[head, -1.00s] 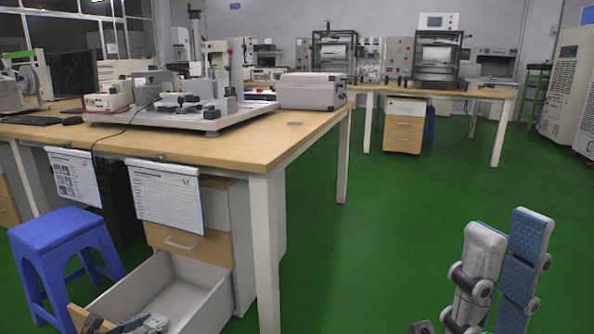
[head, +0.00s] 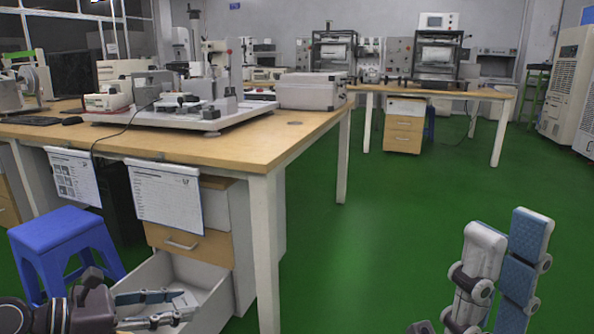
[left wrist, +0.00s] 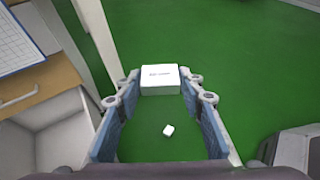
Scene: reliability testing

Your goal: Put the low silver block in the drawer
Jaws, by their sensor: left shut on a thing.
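The low silver block (left wrist: 160,77) looks like a pale, flat box in the left wrist view, held between the fingertips of my left gripper (left wrist: 160,85). In the head view my left gripper (head: 176,306) comes in from the lower left with its fingers pointing right, and the block (head: 185,300) shows pale at its tips. The drawer (head: 215,304) is pulled open and partly hidden behind this gripper. In the left wrist view the drawer (left wrist: 62,130) lies left of the gripper, with green floor under the block. My right gripper (head: 509,228) is open and empty at lower right.
The wooden workbench (head: 230,150) stands above the drawer, its white leg (head: 265,250) close on the right. A blue stool (head: 66,235) is at left. A small white thing (left wrist: 168,130) shows below the block. Green floor (head: 380,240) is clear in the middle.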

